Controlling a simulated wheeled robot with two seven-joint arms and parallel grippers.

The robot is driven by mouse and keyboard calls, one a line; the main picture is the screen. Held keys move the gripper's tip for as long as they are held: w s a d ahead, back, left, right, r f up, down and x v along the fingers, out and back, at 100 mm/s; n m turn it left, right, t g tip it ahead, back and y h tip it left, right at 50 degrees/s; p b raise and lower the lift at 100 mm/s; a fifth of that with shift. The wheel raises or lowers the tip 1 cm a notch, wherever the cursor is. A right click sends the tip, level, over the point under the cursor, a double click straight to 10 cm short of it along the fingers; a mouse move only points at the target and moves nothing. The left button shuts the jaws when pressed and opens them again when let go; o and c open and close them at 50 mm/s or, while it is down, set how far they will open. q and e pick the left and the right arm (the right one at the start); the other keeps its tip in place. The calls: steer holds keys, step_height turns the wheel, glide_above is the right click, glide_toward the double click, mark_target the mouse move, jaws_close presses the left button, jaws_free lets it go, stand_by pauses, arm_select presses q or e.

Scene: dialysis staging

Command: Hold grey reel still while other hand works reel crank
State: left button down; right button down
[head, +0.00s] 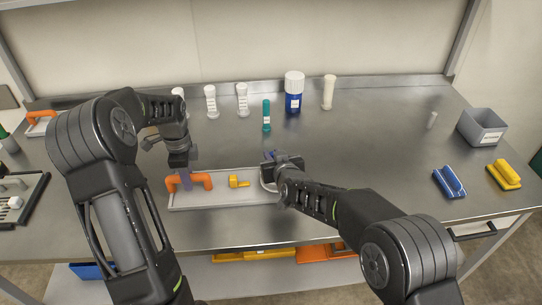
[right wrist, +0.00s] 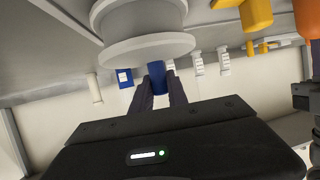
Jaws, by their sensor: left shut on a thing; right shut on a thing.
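The grey reel (right wrist: 143,30) fills the top of the right wrist view; in the head view only a pale edge (head: 266,180) shows beside my right gripper. My right gripper (right wrist: 160,95) is shut on the blue crank knob (right wrist: 157,72), which sits just off the reel's face. In the head view my right gripper (head: 280,163) hides most of the reel at the right end of a pale tray-like base (head: 215,203). My left gripper (head: 187,182) points down and is shut on the orange handle (head: 203,182) at the base's left end.
A yellow piece (head: 238,182) sits on the base between my grippers. Behind stand a teal tube (head: 266,115), a blue jar with a white lid (head: 293,95) and several pale tubes (head: 242,100). A grey bin (head: 482,128), blue block (head: 449,183) and yellow block (head: 503,175) are at right.

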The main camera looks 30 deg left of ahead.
steer(key=shift+d+f, duration=0.1)
steer(key=shift+f, duration=0.1)
steer(key=c, duration=1.3)
jaws_free()
steer(key=shift+r, duration=0.15)
steer(key=v, duration=1.2)
arm_select(q)
steer(key=c, duration=1.1)
jaws_free()
steer(key=shift+o, duration=0.4)
